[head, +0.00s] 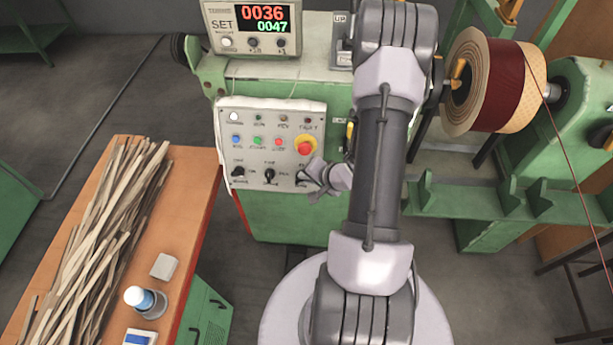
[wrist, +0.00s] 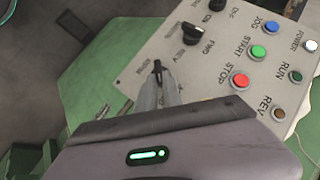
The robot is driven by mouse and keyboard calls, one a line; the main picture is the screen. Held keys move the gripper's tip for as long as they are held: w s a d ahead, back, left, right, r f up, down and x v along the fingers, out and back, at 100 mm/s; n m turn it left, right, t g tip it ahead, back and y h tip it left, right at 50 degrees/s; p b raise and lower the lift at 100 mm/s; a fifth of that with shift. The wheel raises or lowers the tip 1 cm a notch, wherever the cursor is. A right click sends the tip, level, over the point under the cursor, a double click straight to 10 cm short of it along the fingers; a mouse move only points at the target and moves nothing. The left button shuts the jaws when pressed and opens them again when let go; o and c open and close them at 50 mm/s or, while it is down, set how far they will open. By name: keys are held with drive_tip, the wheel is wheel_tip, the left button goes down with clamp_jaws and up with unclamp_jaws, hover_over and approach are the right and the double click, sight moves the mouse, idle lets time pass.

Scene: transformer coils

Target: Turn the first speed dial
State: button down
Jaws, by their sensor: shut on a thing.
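The grey control panel (head: 262,196) on the green machine has a bottom row of three black dials. The left dial (head: 237,171) and the middle dial (head: 270,175) are free. These also show in the wrist view, the middle one (wrist: 193,33) and the left one (wrist: 217,4). The right dial (wrist: 157,68) is the one at my fingertips. My gripper (head: 308,176) is shut on this right dial, with the finger pair (wrist: 155,85) reaching it from the side.
Above the dials are blue, green and red buttons and a red emergency stop (head: 305,146) on yellow, close to my gripper. A counter display (head: 250,25) stands above. An orange table (head: 190,180) with wooden strips is at left. A wound coil (head: 490,80) is at right.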

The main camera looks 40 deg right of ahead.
drive_tip(key=shift+s+a+f, duration=0.1)
drive_tip(key=shift+s+f, duration=0.05)
drive_tip(key=shift+f, duration=0.15)
drive_tip(key=c, duration=1.6)
unclamp_jaws()
drive_tip(key=shift+o, duration=0.5)
drive_tip(key=p+v, duration=1)
drive_tip(key=v, duration=0.7)
